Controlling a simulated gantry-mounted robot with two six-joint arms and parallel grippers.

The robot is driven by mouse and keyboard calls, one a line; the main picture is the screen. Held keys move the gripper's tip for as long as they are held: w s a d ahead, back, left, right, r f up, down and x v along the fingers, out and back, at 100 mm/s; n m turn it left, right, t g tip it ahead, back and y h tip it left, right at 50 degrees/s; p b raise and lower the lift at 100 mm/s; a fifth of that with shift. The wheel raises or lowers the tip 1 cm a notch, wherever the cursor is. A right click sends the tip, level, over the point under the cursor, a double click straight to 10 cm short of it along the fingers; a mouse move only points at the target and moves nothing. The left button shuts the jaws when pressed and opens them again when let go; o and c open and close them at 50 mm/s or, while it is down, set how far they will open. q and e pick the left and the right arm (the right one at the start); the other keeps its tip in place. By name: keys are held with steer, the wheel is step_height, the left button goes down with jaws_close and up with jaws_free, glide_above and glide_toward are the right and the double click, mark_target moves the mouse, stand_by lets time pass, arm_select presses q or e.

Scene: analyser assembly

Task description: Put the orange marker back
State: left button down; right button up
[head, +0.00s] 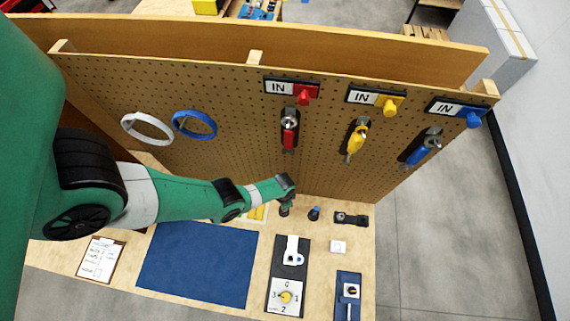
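I cannot make out the orange marker in the head view; it may be hidden by my arm or too small to tell. My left gripper (285,207) is over the back part of the wooden bench, near the foot of the pegboard. It is small and dark here, so I cannot tell its opening or whether it holds anything. My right gripper is not in view.
A blue-topped small item (314,213), a black fixture (352,219) and a white block (338,247) lie right of the gripper. The pegboard (225,130) with hanging tools stands behind.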

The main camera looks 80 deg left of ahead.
arm_select(q)
steer(key=shift+s+d+f, duration=0.1)
steer(key=shift+f, duration=0.45)
steer(key=shift+r, duration=0.2)
steer(key=shift+f, duration=0.15)
steer(key=c, duration=1.1)
jaws_free()
steer(key=shift+f, duration=0.1)
steer(key=shift+c, duration=0.2)
steer(key=o, duration=0.5)
steer(key=shift+c, duration=0.2)
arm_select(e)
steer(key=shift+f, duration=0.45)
